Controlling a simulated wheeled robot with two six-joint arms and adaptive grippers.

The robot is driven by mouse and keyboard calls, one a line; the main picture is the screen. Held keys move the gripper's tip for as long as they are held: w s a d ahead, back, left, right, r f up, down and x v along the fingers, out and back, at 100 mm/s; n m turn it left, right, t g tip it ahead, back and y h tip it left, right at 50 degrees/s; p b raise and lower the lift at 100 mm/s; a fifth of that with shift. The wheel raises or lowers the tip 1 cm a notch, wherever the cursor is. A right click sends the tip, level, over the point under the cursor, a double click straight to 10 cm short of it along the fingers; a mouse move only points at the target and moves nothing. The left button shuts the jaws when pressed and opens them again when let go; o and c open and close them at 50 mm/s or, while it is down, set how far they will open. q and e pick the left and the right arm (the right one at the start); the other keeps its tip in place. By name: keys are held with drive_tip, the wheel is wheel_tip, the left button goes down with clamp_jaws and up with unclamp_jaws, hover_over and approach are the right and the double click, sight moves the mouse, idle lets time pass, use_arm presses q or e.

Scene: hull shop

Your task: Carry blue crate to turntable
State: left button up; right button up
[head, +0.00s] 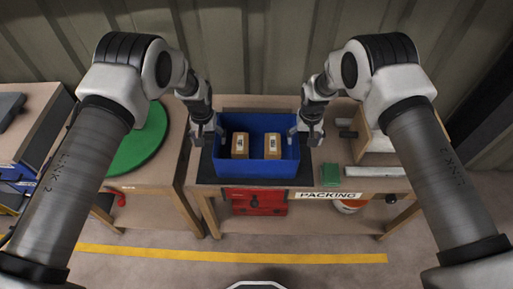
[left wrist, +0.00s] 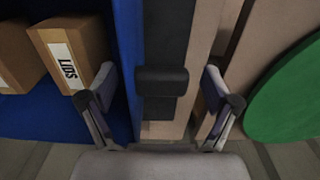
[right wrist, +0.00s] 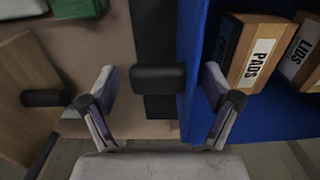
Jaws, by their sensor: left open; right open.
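The turntable (head: 138,142) is a green disc on the table to the left. My left gripper (left wrist: 160,95) is open at the crate's left wall (left wrist: 128,40), one finger on the inner side and one outside. My right gripper (right wrist: 160,95) is open at the crate's right wall (right wrist: 190,50), likewise with a finger on either side. Whether the fingers touch the walls, I cannot tell.
A green block (head: 331,175) and a wooden holder (head: 372,135) lie right of the crate. A red box (head: 258,203) sits under the bench's front edge. A narrow gap separates the bench from the turntable's table. A corrugated wall closes the back.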

use_arm(q)
drive_tip(key=shift+f, duration=0.2)
use_arm(e)
drive_tip(key=shift+f, duration=0.2)
use_arm(q)
drive_tip(key=shift+r, duration=0.1)
clamp_jaws()
use_arm(e)
drive_tip(key=shift+r, duration=0.1)
clamp_jaws()
use_arm(q)
drive_tip(key=shift+r, duration=0.15)
use_arm(e)
drive_tip(key=shift+r, duration=0.15)
